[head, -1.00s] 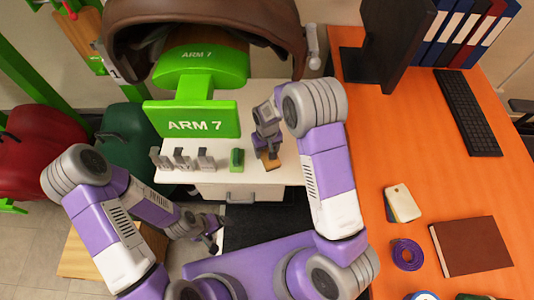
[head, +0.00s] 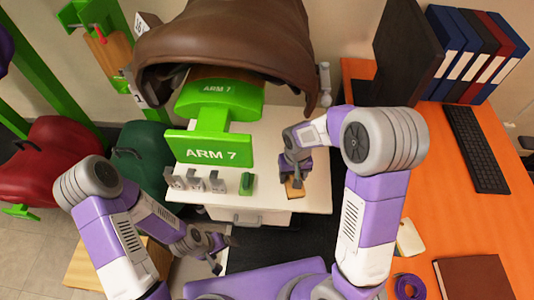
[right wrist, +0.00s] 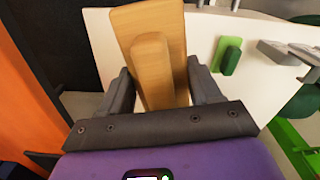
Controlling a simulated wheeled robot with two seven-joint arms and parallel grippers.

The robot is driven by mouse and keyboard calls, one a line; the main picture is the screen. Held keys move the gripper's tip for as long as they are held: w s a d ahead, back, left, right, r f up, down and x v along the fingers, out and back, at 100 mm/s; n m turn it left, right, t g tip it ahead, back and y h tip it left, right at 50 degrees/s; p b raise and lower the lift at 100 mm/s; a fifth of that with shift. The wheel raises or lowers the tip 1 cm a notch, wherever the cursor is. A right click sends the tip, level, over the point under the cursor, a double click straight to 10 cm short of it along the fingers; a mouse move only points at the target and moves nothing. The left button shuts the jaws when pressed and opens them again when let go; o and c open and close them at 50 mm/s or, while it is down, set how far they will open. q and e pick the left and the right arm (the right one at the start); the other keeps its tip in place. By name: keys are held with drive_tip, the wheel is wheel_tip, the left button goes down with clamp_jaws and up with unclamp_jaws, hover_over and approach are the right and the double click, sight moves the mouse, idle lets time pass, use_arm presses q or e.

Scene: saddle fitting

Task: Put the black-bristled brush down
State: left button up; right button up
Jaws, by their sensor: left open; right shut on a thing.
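My right gripper (head: 293,180) is shut on a wooden-backed brush (head: 295,190), at the right part of the white cabinet top (head: 310,150). In the right wrist view the pale wooden back and grip of the brush (right wrist: 152,25) stand between the two dark fingers of the right gripper (right wrist: 163,82). Its bristles are hidden, and I cannot tell whether it touches the top. My left gripper (head: 220,252) is open and empty, low in front of the cabinet.
A green block-like item (head: 247,184) and several grey metal pieces (head: 196,181) stand along the cabinet's front edge. A green stand (head: 210,148) marked ARM 7 rises behind, under a brown saddle (head: 230,40). The orange desk (head: 440,165) lies to the right. White top shows around the brush.

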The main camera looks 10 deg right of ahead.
drive_tip(key=w+a+f+m+b, duration=0.1)
drive_tip(key=w+f+m, duration=0.1)
drive_tip(key=f, duration=0.2)
drive_tip(key=w+a+f+m, duration=0.1)
drive_tip(key=w+f+m, duration=0.1)
drive_tip(key=f, duration=0.2)
drive_tip(key=w+a+f+m+b, duration=0.1)
drive_tip(key=w+f+m, duration=0.1)
drive_tip(key=f, duration=0.3)
drive_tip(key=shift+w+a+m+b, duration=0.3)
drive_tip(key=shift+w+m, duration=0.05)
drive_tip(key=shift+m, duration=0.25)
drive_tip(key=shift+f+b, duration=0.5)
drive_tip(key=shift+f, duration=1.3)
drive_tip(key=shift+f, duration=0.15)
drive_tip(key=o, duration=1.3)
drive_tip(key=shift+c, duration=0.2)
